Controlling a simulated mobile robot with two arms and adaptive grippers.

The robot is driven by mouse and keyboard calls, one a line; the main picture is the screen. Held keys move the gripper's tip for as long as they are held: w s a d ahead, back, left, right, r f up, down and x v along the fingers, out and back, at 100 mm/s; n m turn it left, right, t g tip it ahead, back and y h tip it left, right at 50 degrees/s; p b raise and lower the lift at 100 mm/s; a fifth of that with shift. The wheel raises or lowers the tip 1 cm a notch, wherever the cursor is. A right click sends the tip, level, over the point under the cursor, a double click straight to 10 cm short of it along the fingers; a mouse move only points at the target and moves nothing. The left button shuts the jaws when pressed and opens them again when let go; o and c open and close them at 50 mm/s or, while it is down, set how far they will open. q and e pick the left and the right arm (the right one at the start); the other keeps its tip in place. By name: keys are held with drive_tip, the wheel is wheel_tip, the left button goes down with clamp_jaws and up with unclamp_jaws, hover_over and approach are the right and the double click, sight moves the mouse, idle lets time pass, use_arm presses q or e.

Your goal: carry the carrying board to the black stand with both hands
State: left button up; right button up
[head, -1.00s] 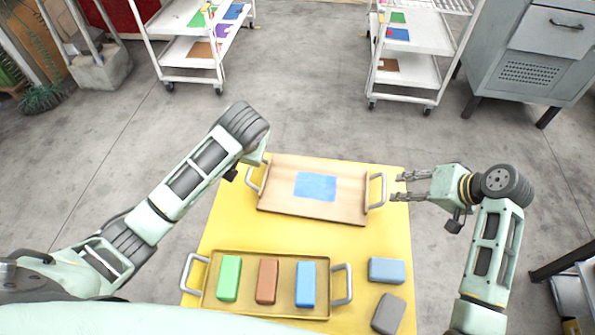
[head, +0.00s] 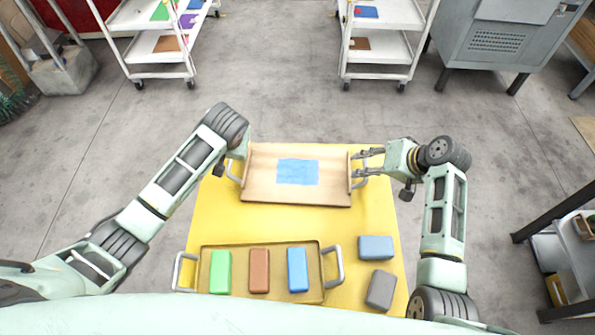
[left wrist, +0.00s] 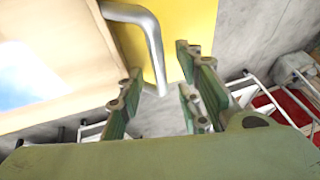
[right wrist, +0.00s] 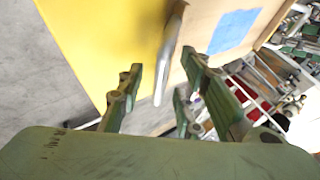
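The carrying board (head: 330,192) is a light wooden board with a blue patch and a metal handle at each end. It lies on the far part of the yellow table. My right gripper (head: 358,163) is at the board's right handle; in the right wrist view its open fingers are spread either side of that handle (right wrist: 168,55). My left gripper is mostly hidden behind its wrist in the head view; in the left wrist view its fingers (left wrist: 159,68) are open, with the left handle (left wrist: 152,45) between them. A black-framed stand (head: 548,224) is partly in view at the right edge.
A second tray (head: 240,293) with green, brown and blue blocks sits on the near part of the yellow table (head: 300,226). White carts (head: 160,72) and a grey cabinet (head: 490,62) stand behind. Open floor surrounds the table.

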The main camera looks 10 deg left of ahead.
use_arm(q)
drive_tip(key=shift+w+a+f, duration=0.15)
drive_tip(key=shift+w+f, duration=0.15)
drive_tip(key=shift+f, duration=0.3)
use_arm(e)
drive_tip(key=shift+w+a+f, duration=0.25)
drive_tip(key=shift+a+f, duration=0.1)
drive_tip(key=shift+f, duration=0.15)
use_arm(q)
drive_tip(key=shift+c, duration=0.5)
use_arm(e)
drive_tip(key=shift+c, duration=0.6)
use_arm(q)
clamp_jaws()
use_arm(e)
clamp_jaws()
